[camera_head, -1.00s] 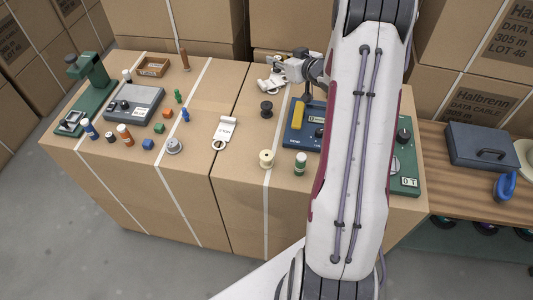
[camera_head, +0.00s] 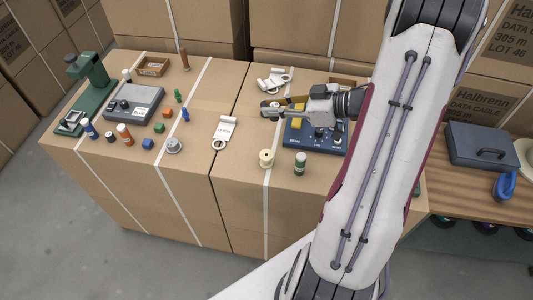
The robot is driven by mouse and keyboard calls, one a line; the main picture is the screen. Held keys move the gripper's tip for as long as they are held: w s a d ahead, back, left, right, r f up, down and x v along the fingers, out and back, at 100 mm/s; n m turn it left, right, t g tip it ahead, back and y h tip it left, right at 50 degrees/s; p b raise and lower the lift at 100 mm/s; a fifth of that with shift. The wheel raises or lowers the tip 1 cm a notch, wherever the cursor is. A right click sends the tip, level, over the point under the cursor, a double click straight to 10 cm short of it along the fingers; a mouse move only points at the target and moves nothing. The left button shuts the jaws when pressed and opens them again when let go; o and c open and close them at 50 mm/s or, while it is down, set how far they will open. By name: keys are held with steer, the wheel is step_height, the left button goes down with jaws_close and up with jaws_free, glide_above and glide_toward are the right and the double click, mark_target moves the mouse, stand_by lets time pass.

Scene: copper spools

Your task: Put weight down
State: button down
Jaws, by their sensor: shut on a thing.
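My gripper (camera_head: 271,110) reaches in from the right over the right-hand carton. Its fingers are at a small black spool-shaped piece (camera_head: 273,118), shut on it and covering most of it. The piece is low, near the carton top; I cannot tell whether it touches. I cannot tell whether this piece is the weight. A silver knobbed piece (camera_head: 174,146), which looks like a weight, stands on the left-hand carton, away from my gripper.
A blue device (camera_head: 318,142) lies under my wrist. A cream spool (camera_head: 266,159) and a green-white bottle (camera_head: 300,164) stand in front. A grey device (camera_head: 135,105) and green stand (camera_head: 90,85) are further left.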

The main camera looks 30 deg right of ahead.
steer(key=s+a, duration=0.1)
steer(key=s+a+n+g+y, duration=0.1)
steer(key=a, duration=0.1)
steer(key=s+a+n, duration=0.1)
steer(key=shift+s+a+r+g+y, duration=0.1)
steer(key=shift+a+r+g+y, duration=0.2)
steer(key=shift+a+y, duration=0.1)
steer(key=shift+f, duration=0.15)
glide_above(266, 154)
steer(key=shift+s+f, duration=0.1)
steer(key=shift+f, duration=2.7)
steer(key=shift+f, duration=2.1)
steer(key=shift+f, duration=0.1)
steer(key=c, duration=1.9)
jaws_free()
